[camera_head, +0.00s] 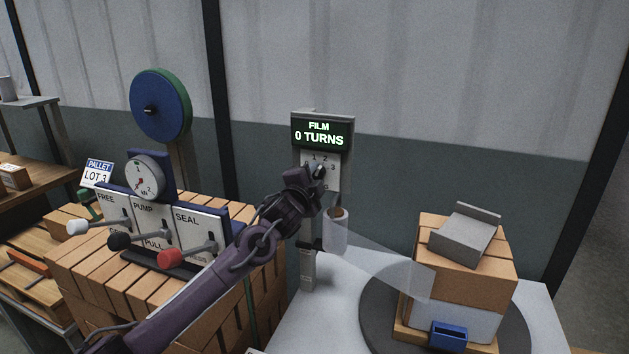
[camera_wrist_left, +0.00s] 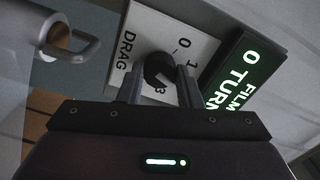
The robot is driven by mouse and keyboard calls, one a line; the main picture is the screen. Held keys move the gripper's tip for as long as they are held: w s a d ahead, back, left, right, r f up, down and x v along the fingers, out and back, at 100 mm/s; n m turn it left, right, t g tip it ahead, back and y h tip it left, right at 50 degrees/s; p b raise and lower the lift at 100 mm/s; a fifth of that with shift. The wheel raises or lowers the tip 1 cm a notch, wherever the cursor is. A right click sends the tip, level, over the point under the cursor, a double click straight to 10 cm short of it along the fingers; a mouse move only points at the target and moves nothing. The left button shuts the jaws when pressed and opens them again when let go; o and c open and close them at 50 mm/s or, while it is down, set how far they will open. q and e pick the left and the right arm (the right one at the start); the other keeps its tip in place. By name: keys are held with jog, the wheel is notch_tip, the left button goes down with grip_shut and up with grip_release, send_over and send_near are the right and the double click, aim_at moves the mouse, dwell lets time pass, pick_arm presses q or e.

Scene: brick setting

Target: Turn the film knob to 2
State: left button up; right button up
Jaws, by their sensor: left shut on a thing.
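The film knob (camera_wrist_left: 156,68) is a small dark round knob on a white dial plate (camera_wrist_left: 190,28) with printed numbers and the word DRAG. My left gripper (camera_head: 316,176) reaches up to this plate in the head view. In the left wrist view my left gripper (camera_wrist_left: 160,84) has one finger on each side of the knob and is shut on it. The fingers hide part of the knob and dial, so I cannot tell where the knob points. The display (camera_head: 322,132) above the plate reads FILM 0 TURNS in green. My right gripper is not in view.
A film roll (camera_head: 336,232) hangs just below the dial, its clear film stretching to the brick stack (camera_head: 465,268) on a round turntable (camera_head: 375,305). At left stands a panel with FREE, PUMP and SEAL levers (camera_head: 165,230) and a gauge (camera_head: 145,178).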

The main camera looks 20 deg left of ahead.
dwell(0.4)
pick_arm(q)
jog(key=o, duration=1)
jog(key=shift+c, duration=0.2)
jog(key=s+b, duration=0.2)
jog(key=s, duration=0.6)
jog(key=shift+a+f, duration=0.1)
